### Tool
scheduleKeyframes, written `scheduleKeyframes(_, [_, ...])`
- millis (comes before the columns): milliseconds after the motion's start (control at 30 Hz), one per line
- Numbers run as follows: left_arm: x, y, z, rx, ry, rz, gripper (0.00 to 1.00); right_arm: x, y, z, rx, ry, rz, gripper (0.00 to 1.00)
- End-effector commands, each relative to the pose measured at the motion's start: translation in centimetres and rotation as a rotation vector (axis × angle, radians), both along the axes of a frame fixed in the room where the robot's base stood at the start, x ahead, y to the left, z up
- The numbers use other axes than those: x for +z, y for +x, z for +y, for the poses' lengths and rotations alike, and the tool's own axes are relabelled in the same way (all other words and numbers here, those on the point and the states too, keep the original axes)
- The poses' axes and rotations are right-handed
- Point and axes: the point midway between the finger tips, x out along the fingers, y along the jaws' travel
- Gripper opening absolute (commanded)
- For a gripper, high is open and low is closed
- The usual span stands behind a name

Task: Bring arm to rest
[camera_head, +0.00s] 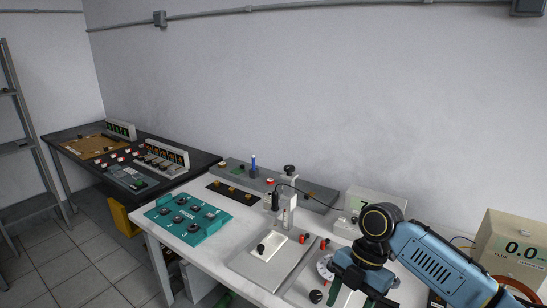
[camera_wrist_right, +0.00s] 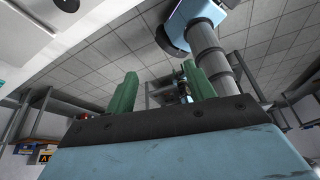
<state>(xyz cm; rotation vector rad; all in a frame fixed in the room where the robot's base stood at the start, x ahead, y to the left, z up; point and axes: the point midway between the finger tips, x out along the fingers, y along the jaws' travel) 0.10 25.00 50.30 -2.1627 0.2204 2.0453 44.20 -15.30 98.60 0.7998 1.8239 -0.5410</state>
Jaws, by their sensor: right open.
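My right arm comes in from the right in the head view, with its blue forearm above the front right of the white table (camera_head: 180,236). My right gripper (camera_head: 383,296) is near the bottom edge of that view, over the table's instruments. In the right wrist view my right gripper (camera_wrist_right: 159,88) shows its two green fingers standing apart, with nothing between them. My left gripper is in neither view.
A teal panel with knobs (camera_head: 187,218), a metal plate stand (camera_head: 262,255) and a dial device lie on the table. A beige meter box (camera_head: 509,245) stands at right. A dark bench (camera_head: 180,179) with panels is at left, a shelf rack (camera_head: 15,145) beyond it.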

Motion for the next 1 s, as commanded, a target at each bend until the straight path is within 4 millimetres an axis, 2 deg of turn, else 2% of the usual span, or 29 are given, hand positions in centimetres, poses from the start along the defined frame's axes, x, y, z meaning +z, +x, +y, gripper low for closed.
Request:
scheduleKeyframes(167, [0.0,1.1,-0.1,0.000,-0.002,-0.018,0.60,-2.5,-2.1,1.8,-0.096,-0.010,0.002,0.54])
scheduleKeyframes(300, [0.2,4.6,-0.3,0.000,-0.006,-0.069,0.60,-4.2,-3.8,3.0,-0.201,-0.018,0.000,0.54])
scheduleKeyframes(367, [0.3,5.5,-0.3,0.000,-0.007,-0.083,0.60,-5.0,-4.8,3.6,-0.256,-0.019,0.000,0.54])
scheduleKeyframes(467, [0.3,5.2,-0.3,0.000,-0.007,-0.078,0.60,-6.3,-6.5,4.6,-0.381,-0.017,0.001,0.54])
scheduleKeyframes(633, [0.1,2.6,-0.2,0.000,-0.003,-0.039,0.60,-8.3,-10.2,5.5,-0.714,-0.009,0.011,0.54])
scheduleKeyframes(767, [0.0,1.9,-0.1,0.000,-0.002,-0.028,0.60,-9.1,-13.0,4.7,-1.027,-0.007,0.028,0.54])
scheduleKeyframes(900, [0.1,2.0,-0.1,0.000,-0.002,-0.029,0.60,-9.5,-15.8,2.5,-1.370,-0.017,0.042,0.54])
scheduleKeyframes(1000, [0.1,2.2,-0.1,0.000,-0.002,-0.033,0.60,-9.4,-17.4,0.6,-1.566,-0.029,0.043,0.54])
